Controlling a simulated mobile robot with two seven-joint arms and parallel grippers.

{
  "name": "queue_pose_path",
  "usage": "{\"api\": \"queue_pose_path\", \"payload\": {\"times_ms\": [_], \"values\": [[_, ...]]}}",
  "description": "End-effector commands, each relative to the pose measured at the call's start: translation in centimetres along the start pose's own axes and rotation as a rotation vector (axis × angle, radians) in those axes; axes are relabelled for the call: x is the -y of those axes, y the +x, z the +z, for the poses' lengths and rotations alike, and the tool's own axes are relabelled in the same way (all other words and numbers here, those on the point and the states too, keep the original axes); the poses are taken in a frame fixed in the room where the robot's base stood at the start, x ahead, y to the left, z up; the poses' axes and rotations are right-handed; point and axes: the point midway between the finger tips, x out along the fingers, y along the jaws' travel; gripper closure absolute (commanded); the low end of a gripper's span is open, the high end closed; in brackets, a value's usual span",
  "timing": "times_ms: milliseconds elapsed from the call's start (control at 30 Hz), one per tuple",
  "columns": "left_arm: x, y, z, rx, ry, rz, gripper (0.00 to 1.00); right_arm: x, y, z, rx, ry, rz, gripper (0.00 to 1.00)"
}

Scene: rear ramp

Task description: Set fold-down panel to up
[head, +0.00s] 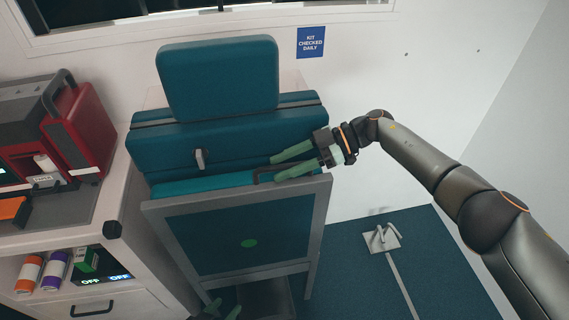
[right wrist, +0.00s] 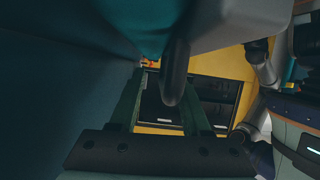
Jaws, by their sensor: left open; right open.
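A teal seat unit stands at the back wall, with a headrest (head: 218,76) and a padded back (head: 230,135). A grey-framed teal panel (head: 215,228) with a green dot stands steeply at its front; I cannot tell for sure that it is the fold-down panel. A black handle (head: 258,176) is at the panel's top edge. My right gripper (head: 277,167) is open, its green fingers pointing left at the handle. In the right wrist view, a dark handle bar (right wrist: 175,75) shows between the open fingers (right wrist: 160,105). My left gripper (head: 224,308) is open, low below the panel, mostly hidden.
A small grey lever (head: 200,159) is on the seat. A grey floor bracket (head: 382,239) lies right of the panel.

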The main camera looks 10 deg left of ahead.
Motion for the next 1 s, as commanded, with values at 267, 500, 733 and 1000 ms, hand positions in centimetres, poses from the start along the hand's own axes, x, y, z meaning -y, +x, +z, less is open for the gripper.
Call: {"api": "queue_pose_path", "payload": {"times_ms": [267,500,733,1000], "values": [[0.0,0.5,0.6,-0.001,0.000,0.000,0.50,-0.1,-4.0,0.2,0.002,-0.001,0.005,0.53],[0.1,1.4,1.4,-0.001,0.000,0.000,0.50,-0.1,-9.1,0.2,0.002,-0.001,0.005,0.53],[0.1,1.8,1.9,-0.002,0.000,0.000,0.50,-0.1,-11.9,0.1,0.001,0.000,0.003,0.53],[0.2,1.8,1.9,-0.002,0.000,0.000,0.50,0.0,-12.5,-0.1,0.000,-0.001,0.001,0.53]]}}
